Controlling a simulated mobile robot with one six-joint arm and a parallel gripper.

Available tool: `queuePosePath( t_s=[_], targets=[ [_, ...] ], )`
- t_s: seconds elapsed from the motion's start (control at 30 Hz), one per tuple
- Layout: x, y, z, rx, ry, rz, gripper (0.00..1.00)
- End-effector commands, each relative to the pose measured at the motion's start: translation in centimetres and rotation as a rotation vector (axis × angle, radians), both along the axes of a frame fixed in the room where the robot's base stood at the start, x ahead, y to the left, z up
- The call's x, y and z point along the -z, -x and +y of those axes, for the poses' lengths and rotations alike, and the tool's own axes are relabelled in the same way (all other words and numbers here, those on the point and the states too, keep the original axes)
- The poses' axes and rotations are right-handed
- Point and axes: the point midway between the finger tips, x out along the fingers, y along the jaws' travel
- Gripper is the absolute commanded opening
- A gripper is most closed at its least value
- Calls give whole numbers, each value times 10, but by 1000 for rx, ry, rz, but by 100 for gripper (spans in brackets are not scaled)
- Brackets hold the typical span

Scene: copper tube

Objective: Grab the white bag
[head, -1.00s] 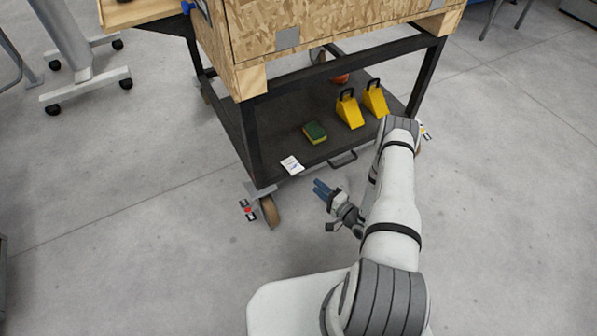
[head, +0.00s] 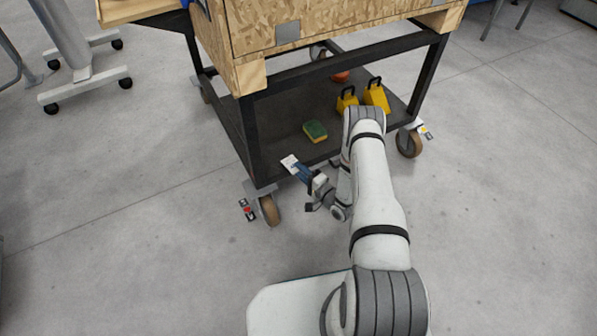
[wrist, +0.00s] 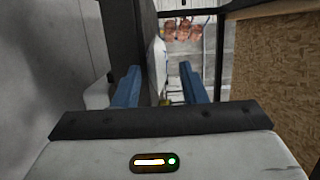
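The small white bag (head: 288,161) lies at the near edge of the cart's dark lower shelf (head: 270,150) in the head view. My gripper's blue fingers (head: 300,171) are right beside it and partly cover it. In the wrist view the two fingers (wrist: 160,88) stand apart, so my gripper is open. A white shape, likely the bag (wrist: 157,66), shows ahead between the fingertips. I cannot tell whether the fingers touch it.
A green and yellow sponge (head: 315,131) lies behind the bag. Yellow wedges (head: 376,97) and a reddish object (head: 340,77) sit farther back. A wooden crate (head: 330,27) is above the shelf. A cart wheel (head: 269,210) stands below, left of my gripper.

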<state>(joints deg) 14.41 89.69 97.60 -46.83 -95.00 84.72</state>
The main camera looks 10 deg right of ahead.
Motion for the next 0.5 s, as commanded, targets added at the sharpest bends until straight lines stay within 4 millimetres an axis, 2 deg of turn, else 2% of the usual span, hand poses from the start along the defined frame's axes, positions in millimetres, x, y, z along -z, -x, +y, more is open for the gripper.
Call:
queuePosePath(
  t_s=[0.23, 0.5],
  targets=[
    [0, -1, 0, 1, 0, 0, 38],
    [0, 0, 0, 1, 0, 0, 28]
  ],
)
